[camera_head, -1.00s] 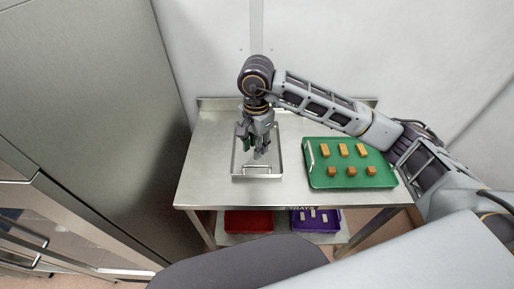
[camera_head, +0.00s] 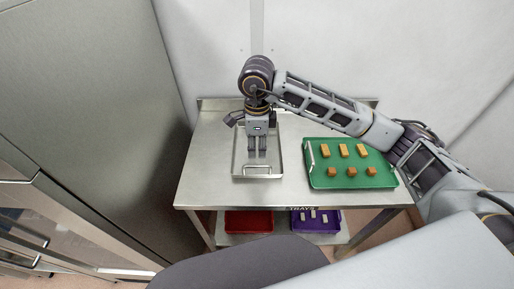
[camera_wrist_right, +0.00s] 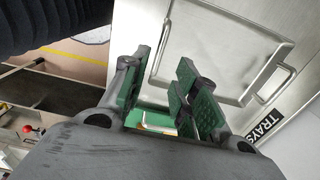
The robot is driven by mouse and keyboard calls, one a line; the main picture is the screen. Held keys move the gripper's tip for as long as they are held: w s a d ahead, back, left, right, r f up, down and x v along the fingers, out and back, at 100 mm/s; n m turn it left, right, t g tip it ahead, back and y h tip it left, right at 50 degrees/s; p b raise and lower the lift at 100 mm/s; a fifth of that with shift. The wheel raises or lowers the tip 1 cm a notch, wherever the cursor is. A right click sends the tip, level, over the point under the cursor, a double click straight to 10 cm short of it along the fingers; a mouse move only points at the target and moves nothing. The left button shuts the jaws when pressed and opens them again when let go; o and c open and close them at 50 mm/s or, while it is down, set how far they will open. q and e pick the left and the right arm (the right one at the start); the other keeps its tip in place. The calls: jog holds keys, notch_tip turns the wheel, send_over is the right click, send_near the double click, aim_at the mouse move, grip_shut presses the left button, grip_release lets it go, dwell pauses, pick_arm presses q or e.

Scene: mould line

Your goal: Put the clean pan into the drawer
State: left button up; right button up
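The pan (camera_head: 238,165) is a shallow, empty silver tray with a wire handle at its near end. It lies flat on the metal table (camera_head: 200,180), left of the green tray. My right gripper (camera_head: 257,153) points down over the middle of the pan. In the right wrist view, my right gripper (camera_wrist_right: 155,95) has its green-padded fingers apart with nothing between them. The pan (camera_wrist_right: 215,50) and its handle show beyond the fingers, apart from them. My left gripper is not in view. I cannot tell whether any drawer is open.
A green tray (camera_head: 322,180) with several tan and brown blocks sits on the table's right. A red tray (camera_head: 249,221) and a purple tray (camera_head: 316,226) sit on the shelf below. A tall metal cabinet (camera_head: 80,90) stands left; a handled unit (camera_head: 60,230) is at lower left.

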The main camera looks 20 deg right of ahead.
aim_at(257, 166)
jog(key=shift+f, duration=0.1)
jog(key=shift+f+p, duration=0.65)
jog(key=shift+f, duration=3.6)
jog(key=shift+f, duration=0.1)
jog(key=shift+s+f+p, duration=0.15)
jog(key=shift+f+p, duration=0.35)
jog(key=shift+f, duration=0.4)
jog(key=shift+f+p, duration=0.35)
jog(key=shift+f, duration=1.25)
grip_shut()
